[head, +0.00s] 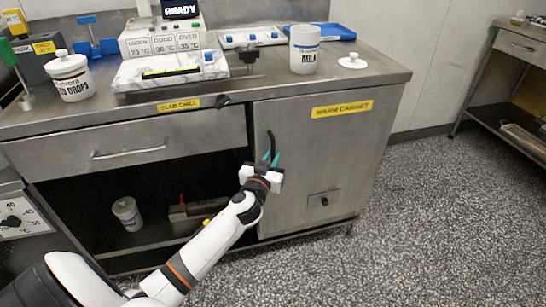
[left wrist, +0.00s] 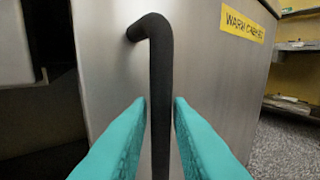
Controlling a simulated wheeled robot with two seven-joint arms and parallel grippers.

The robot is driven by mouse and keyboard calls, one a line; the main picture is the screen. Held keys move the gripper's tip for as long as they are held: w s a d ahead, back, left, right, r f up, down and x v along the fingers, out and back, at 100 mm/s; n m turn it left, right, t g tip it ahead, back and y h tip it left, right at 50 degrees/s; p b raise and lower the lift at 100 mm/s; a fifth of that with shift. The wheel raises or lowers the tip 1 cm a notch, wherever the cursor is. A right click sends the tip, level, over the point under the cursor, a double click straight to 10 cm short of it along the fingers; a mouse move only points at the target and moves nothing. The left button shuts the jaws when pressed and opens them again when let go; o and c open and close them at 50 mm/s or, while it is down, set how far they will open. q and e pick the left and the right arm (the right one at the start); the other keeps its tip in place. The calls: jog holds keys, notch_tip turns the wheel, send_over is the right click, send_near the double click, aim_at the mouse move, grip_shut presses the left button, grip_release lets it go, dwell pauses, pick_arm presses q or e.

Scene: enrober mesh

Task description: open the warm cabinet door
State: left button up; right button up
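The warm cabinet door (head: 325,155) is a flat steel panel with a yellow "WARM CABINET" label, under the right part of the counter. It looks closed. Its black bar handle (head: 270,138) stands upright near the door's left edge, and the handle (left wrist: 160,70) also fills the middle of the left wrist view. My left gripper (head: 271,158) is at the handle's lower part. Its teal fingers (left wrist: 160,102) are on either side of the bar, with a narrow gap showing at each tip, so it is open around the bar. My right gripper is not in view.
Left of the door is an open shelf bay with a white tub (head: 127,213), below a drawer (head: 130,145). The counter above holds a milk jar (head: 304,50), a white lid (head: 352,62) and a machine (head: 170,68). The speckled floor (head: 440,190) in front and right is clear.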

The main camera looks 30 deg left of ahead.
pick_arm(q)
jog(key=shift+w+a, duration=0.15)
jog(key=shift+w, duration=0.45)
grip_shut()
jog(key=shift+s, duration=0.1)
